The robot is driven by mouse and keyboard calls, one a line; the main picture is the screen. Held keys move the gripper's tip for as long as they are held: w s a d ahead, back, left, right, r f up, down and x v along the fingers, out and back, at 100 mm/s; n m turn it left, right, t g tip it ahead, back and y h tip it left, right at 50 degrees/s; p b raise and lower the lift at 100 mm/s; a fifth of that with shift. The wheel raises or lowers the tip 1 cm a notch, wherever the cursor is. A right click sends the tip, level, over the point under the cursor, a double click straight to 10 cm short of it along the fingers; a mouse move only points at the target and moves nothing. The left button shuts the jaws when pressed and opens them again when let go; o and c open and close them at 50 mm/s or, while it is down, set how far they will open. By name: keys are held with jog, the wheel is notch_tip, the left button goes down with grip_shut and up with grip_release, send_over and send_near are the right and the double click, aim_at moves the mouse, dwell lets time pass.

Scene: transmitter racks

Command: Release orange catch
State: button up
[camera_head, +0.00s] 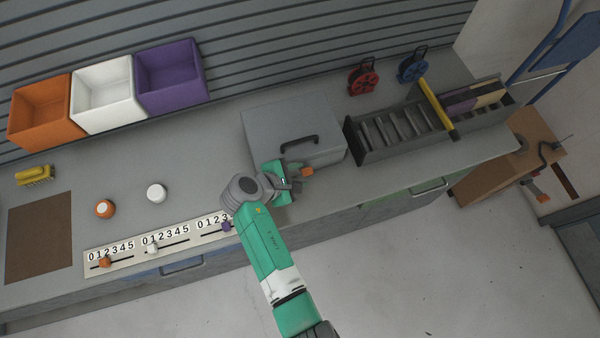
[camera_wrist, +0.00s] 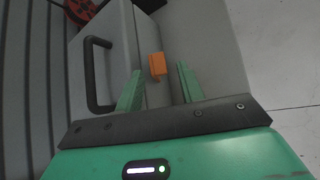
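The orange catch (camera_wrist: 157,64) sits on the front face of a closed grey box (camera_head: 293,126) with a black handle. The catch also shows in the head view (camera_head: 307,171), just beyond my gripper (camera_head: 291,177). In the wrist view my gripper (camera_wrist: 159,84) has its two green fingers spread apart. The catch lies ahead of the gap between them, and nothing is held. The fingers appear short of the catch, but contact is hard to judge.
A slotted grey rack (camera_head: 385,154) with a yellow bar (camera_head: 437,108) stands right of the box. Red (camera_head: 363,77) and blue (camera_head: 412,65) reels stand behind. Orange, white and purple bins (camera_head: 171,75) are at the back left. Number sliders (camera_head: 165,241) line the counter's front edge.

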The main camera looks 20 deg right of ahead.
jog(key=shift+w+d+f, duration=0.2)
jog(key=shift+d+f, duration=0.2)
jog(key=shift+d, duration=0.05)
grip_shut()
